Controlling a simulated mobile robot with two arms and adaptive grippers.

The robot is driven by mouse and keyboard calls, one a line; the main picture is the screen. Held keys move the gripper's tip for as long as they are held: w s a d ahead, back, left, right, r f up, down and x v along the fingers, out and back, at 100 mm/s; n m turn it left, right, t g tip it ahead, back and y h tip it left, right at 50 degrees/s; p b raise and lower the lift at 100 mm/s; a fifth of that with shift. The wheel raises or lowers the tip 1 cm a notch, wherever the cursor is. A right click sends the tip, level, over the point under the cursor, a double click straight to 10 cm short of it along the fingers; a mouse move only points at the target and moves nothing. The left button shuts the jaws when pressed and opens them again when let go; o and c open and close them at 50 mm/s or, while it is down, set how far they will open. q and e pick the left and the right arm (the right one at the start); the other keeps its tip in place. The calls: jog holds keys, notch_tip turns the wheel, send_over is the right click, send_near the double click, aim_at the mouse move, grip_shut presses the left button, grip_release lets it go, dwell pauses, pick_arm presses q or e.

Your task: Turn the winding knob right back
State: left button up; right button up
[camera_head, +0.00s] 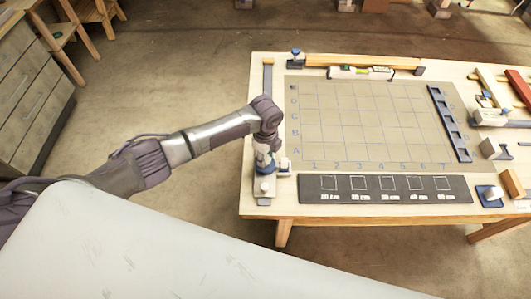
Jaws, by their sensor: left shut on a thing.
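My left gripper (266,168) points down at the near left corner of the workbench. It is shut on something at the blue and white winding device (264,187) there. I take the held thing to be the winding knob, but the fingers and wrist hide it, so its turn cannot be read. The device stands at the near end of a long grey strip that runs along the table's left edge. My right gripper is not in view.
A gridded mat (360,120) lies on the workbench (340,207). A dark strip with marked squares (385,196) lies in front of it. A dark blue slotted rail (449,123) is at its right. Clamps and wooden blocks crowd the right end. A pale surface fills the foreground.

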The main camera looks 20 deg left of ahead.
pick_arm(q)
jog(key=n, duration=1.4)
dwell(0.4)
jog(key=o, duration=1.2)
jog(key=shift+c, duration=0.2)
jog(key=shift+r, duration=0.1)
notch_tip(320, 180, up, 12)
